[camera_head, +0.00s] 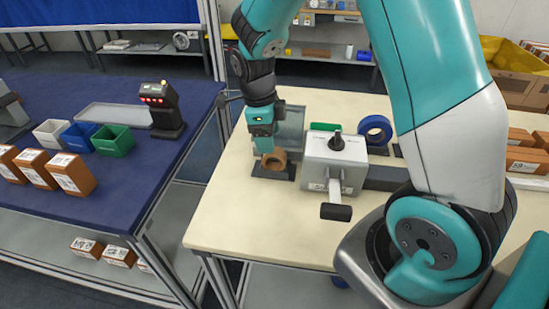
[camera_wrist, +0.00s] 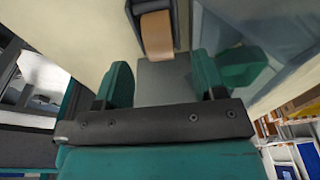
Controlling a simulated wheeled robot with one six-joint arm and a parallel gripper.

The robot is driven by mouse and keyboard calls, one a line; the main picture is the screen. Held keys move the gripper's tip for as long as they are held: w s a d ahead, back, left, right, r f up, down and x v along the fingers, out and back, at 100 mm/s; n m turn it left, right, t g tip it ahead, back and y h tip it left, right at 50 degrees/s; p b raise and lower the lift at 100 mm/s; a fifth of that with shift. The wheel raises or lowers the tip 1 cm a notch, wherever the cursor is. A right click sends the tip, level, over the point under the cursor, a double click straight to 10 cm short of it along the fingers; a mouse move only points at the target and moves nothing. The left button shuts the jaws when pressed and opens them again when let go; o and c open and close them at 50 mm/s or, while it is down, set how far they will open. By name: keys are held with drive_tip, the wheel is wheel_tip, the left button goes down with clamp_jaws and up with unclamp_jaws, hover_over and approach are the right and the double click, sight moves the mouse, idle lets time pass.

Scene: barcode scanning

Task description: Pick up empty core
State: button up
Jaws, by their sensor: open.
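The empty core (camera_head: 275,159) is a brown cardboard ring standing on edge on a dark flat base at the left of the cream table. It also shows in the wrist view (camera_wrist: 156,36) at the top middle, lying beyond the fingers. My gripper (camera_head: 264,147) points down at the core, just above and beside its left part in the head view. In the wrist view its two teal fingers (camera_wrist: 162,78) are apart with nothing between them. The head view does not show clearly whether a finger touches the core.
A grey machine (camera_head: 333,158) with a black knob stands right of the core. A grey bin (camera_head: 292,125) is behind the core, and a blue roll (camera_head: 375,130) stands behind right. The blue table (camera_head: 130,180) at left holds a scanner (camera_head: 165,108), bins and boxes. The front-left cream tabletop is clear.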

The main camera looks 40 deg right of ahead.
sight(279, 153)
drive_tip(key=shift+s+d+f+p, duration=0.15)
drive_tip(key=shift+s+f+p, duration=0.05)
drive_tip(key=shift+f, duration=0.7)
drive_tip(key=shift+s+d+f+p, duration=0.15)
drive_tip(key=shift+s+d+f, duration=0.05)
drive_tip(key=shift+f, duration=0.65)
drive_tip(key=shift+s+d+f+p, duration=0.15)
drive_tip(key=shift+s+f+p, duration=0.05)
drive_tip(key=shift+f, duration=0.7)
drive_tip(key=c, duration=1)
drive_tip(key=shift+r, duration=0.1)
